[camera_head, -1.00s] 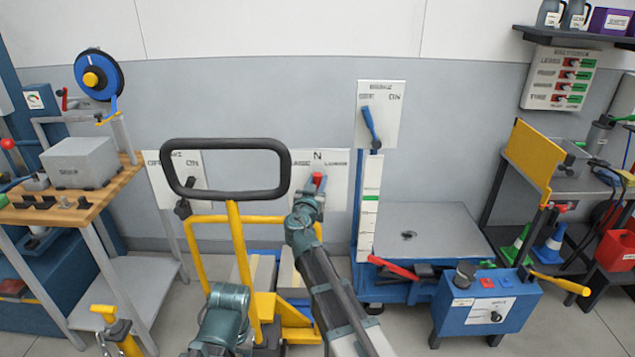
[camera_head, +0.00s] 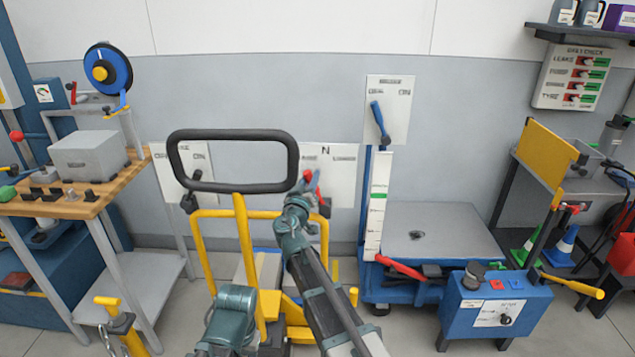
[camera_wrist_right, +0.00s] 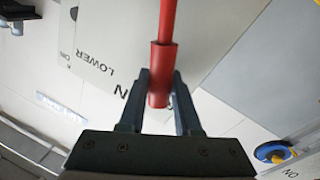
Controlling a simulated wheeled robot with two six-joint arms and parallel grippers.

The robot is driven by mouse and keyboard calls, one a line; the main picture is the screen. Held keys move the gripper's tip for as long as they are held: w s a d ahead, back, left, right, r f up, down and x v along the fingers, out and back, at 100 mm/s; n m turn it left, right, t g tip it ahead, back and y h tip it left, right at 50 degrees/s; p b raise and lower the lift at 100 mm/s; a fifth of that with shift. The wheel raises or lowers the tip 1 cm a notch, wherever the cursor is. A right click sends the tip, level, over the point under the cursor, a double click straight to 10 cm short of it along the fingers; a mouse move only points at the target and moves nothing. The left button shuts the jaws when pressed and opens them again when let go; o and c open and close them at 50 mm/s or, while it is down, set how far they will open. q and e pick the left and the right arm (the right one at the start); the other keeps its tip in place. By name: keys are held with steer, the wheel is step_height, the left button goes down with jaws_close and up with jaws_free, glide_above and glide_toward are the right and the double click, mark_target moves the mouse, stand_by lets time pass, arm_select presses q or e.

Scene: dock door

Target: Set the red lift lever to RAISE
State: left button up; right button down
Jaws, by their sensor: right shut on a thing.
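The red lift lever (camera_head: 308,176) is on a white wall plate (camera_head: 344,180) marked N and LOWER. My right gripper (camera_head: 306,192) is at the lever, which leans to the left of the N mark. In the right wrist view, the red lever grip (camera_wrist_right: 160,75) sits between the two dark fingers of my right gripper (camera_wrist_right: 160,95), shut on it. My left gripper is not in view; only part of my left arm shows at the bottom.
A yellow pallet truck with a black loop handle (camera_head: 173,158) stands before the wall, close left of my right arm. A blue lift table (camera_head: 440,225) and blue control box (camera_head: 492,310) stand to the right. A wooden bench (camera_head: 95,210) is at left.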

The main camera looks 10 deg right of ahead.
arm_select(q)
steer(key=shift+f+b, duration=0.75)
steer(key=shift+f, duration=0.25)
arm_select(e)
steer(key=shift+w+a+f+n, duration=0.15)
steer(key=shift+a+f+n, duration=0.15)
steer(key=shift+a+n, duration=0.25)
steer(key=shift+w+a+f+n, duration=0.1)
steer(key=shift+a+f+n, duration=0.25)
steer(key=shift+n, duration=0.3)
steer(key=shift+a+r+t, duration=0.1)
steer(key=shift+t, duration=0.2)
steer(key=c, duration=0.6)
jaws_free()
